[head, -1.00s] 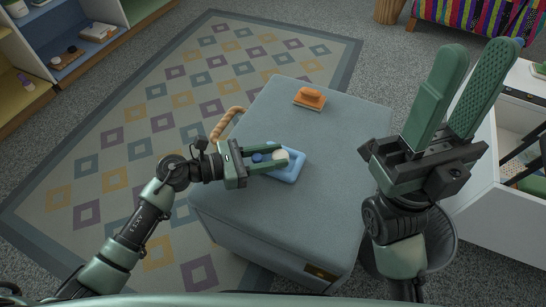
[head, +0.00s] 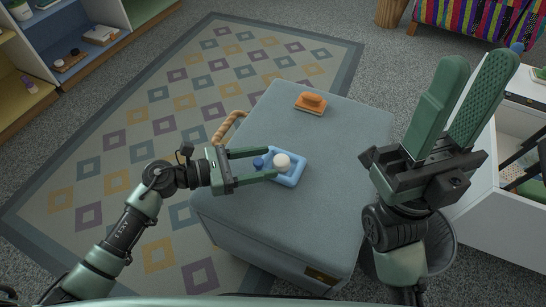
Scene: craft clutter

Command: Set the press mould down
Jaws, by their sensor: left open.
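A light-blue shallow piece (head: 297,178), which looks like the press mould, lies on the grey box top (head: 330,135). A white round knob (head: 282,162) and a small dark-blue round part (head: 258,163) show at it; I cannot tell how they are joined to it. My left gripper (head: 273,164) is open, its fingers spread to either side of the round parts, with the tips beside the white knob.
An orange block with a handle (head: 311,102) lies further back on the box top. A patterned rug (head: 130,150) lies left; a white cabinet (head: 483,205) stands right. The front box top is clear.

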